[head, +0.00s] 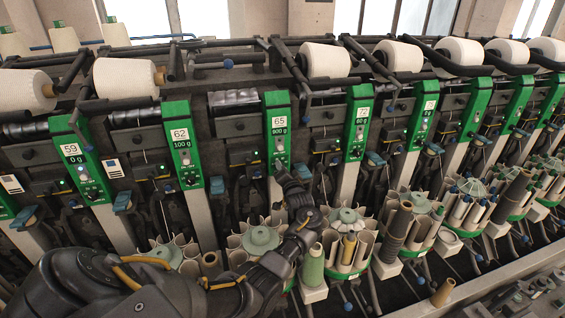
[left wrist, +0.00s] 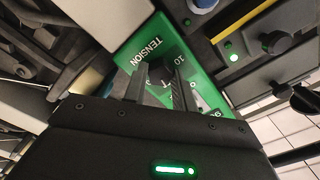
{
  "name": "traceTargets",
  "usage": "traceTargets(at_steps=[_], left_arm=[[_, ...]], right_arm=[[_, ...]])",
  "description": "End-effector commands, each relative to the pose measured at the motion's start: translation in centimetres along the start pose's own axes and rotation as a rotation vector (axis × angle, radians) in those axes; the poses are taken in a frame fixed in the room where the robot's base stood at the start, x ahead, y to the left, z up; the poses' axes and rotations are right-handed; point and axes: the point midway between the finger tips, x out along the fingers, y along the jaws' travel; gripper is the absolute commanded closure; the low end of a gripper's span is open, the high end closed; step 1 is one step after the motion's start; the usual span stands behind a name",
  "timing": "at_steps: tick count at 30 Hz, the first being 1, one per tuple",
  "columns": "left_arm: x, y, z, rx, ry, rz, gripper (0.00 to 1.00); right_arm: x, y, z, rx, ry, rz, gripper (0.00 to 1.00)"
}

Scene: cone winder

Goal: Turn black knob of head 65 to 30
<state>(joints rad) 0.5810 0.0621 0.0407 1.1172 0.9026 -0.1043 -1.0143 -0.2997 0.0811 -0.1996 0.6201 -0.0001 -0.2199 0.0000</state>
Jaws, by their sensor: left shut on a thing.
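The green panel of head 65 (head: 279,128) stands in the middle of the head view, with its number plate and a small readout showing. My left gripper (head: 280,170) reaches up to the panel's lower end and covers the knob there. In the left wrist view, my left gripper's two dark fingers (left wrist: 163,84) are shut on the black knob, over the green dial plate (left wrist: 140,48) marked TENSION. The knob is mostly hidden between the fingers, so its pointer setting cannot be read. A 10 and part of other scale numbers show beside the fingers. My right gripper is not in view.
Yarn cones (head: 325,60) sit along the top. Round bobbin magazines (head: 346,218) stand below, close to my left arm.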

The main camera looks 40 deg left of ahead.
Motion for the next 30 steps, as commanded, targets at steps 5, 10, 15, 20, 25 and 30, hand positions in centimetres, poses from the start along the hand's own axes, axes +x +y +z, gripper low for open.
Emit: traceTargets(at_steps=[5, 10, 15, 20, 25, 30], left_arm=[[0.1, -0.3, -0.2, 0.109, 0.001, -0.001, 0.96], [0.0, -0.1, -0.2, 0.178, 0.002, -0.001, 0.96], [0.0, 0.0, -0.1, 0.214, 0.002, -0.001, 0.96], [0.0, 0.0, -0.1, 0.226, 0.001, -0.001, 0.96], [0.0, 0.0, -0.1, 0.226, 0.001, -0.001, 0.96], [0.0, 0.0, -0.1, 0.225, 0.001, -0.001, 0.70]], right_arm=[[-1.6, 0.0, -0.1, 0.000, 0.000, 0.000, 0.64], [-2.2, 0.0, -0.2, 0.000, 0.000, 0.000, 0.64], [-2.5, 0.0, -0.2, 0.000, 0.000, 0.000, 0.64], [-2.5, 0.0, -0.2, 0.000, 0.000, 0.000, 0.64], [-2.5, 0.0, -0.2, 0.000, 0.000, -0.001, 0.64], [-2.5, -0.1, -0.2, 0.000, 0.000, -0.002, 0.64]])
